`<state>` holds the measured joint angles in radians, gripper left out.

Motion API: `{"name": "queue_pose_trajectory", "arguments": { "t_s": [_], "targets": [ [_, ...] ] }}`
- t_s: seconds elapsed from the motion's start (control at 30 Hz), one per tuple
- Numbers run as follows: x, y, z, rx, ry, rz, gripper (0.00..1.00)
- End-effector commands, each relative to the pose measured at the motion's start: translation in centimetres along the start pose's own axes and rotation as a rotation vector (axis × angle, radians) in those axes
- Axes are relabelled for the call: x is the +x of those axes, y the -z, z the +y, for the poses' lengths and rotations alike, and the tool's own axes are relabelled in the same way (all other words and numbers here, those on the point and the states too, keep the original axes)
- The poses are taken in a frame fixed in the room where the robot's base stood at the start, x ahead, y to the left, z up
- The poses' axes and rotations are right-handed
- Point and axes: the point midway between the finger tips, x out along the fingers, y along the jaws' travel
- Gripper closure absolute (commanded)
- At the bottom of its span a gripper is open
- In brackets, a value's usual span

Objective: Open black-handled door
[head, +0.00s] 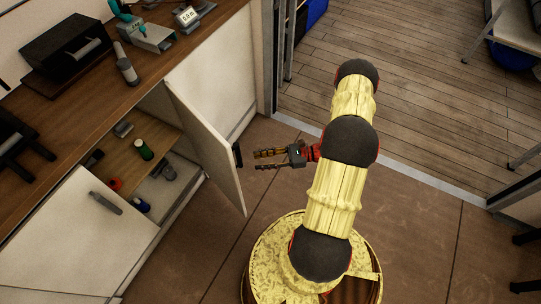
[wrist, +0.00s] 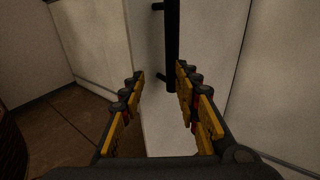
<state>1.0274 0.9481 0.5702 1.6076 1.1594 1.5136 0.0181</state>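The white cabinet door (head: 207,145) stands part open, swung out from the cabinet under the wooden counter. Its black handle (head: 237,155) is a vertical bar on the door's outer face. My gripper (head: 257,160) is just right of the handle in the head view, fingers pointing at it. In the wrist view the handle (wrist: 172,45) runs down from the top edge, and its lower end is close to the right finger. My gripper (wrist: 160,75) is open with nothing clearly held. I cannot tell whether a finger touches the handle.
Inside the cabinet are a shelf (head: 150,140), a green can (head: 145,150) and several small items. Another white door (head: 80,235) with a grey handle is at left. The counter (head: 150,65) holds tools and a black box (head: 65,47). Brown floor (head: 190,260) is clear before the door.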

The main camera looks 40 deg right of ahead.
Motion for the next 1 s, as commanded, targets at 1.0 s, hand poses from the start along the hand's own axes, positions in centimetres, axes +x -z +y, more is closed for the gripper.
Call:
{"name": "queue_pose_trajectory", "arguments": {
  "t_s": [1.0],
  "targets": [
    [7.7,-2.3,-2.0,-0.002,0.050,-0.063,0.75]
  ]
}}
